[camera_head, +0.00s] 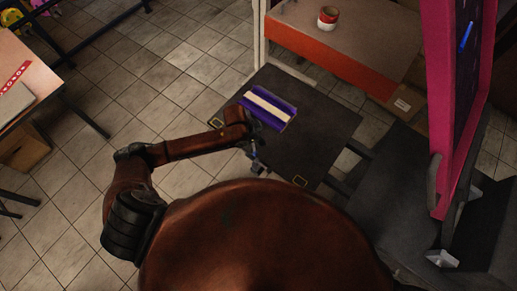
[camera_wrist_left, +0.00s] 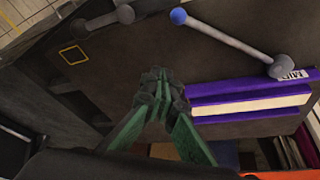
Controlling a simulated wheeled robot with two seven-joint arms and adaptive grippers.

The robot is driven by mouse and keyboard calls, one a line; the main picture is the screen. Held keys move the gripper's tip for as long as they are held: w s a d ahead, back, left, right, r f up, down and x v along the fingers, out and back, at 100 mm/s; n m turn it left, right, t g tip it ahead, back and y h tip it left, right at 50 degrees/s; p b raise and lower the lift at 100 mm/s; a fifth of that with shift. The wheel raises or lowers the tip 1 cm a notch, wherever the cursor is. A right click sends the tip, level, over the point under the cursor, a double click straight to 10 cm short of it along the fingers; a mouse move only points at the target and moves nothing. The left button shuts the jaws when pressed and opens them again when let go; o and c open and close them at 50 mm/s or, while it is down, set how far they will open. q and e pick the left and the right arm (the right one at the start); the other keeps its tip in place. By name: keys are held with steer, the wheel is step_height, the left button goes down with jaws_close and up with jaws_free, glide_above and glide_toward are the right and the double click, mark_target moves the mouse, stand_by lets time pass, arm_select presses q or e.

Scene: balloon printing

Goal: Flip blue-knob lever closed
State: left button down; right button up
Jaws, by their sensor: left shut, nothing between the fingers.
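In the left wrist view the blue-knob lever is a grey bar (camera_wrist_left: 230,40) with a blue ball at one end (camera_wrist_left: 178,16) and a round grey pivot at the other. It slants over the dark panel (camera_wrist_left: 150,50), beyond my left gripper (camera_wrist_left: 160,85). The gripper's green fingers are shut and empty, with a visible gap to the lever in the picture. In the head view my left gripper (camera_head: 257,163) is over the dark panel's near left side, partly hidden by its own arm. The lever cannot be made out there. My right gripper is not in view.
A purple block with a white stripe (camera_head: 268,108) lies on the panel beside my left arm. A second grey knobbed lever (camera_wrist_left: 125,14) shows left of the blue knob. A tall pink frame (camera_head: 457,110) stands at right.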

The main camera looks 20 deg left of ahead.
arm_select(q)
steer(key=shift+w+a+r, duration=0.15)
steer(key=shift+w+a, duration=0.25)
steer(key=shift+a, duration=0.05)
steer(key=x, duration=0.9)
steer(key=shift+f, duration=0.35)
steer(key=shift+s+a+f+p, duration=0.2)
steer(key=shift+s+a+p, duration=0.25)
steer(key=shift+a, duration=0.15)
steer(key=shift+s+a+f+p, duration=0.2)
steer(key=shift+s+a+p, duration=0.25)
steer(key=shift+a, duration=0.2)
steer(key=shift+s+a+f, duration=0.1)
steer(key=shift+s+a, duration=0.15)
steer(key=shift+a, duration=0.1)
steer(key=shift+f, duration=0.1)
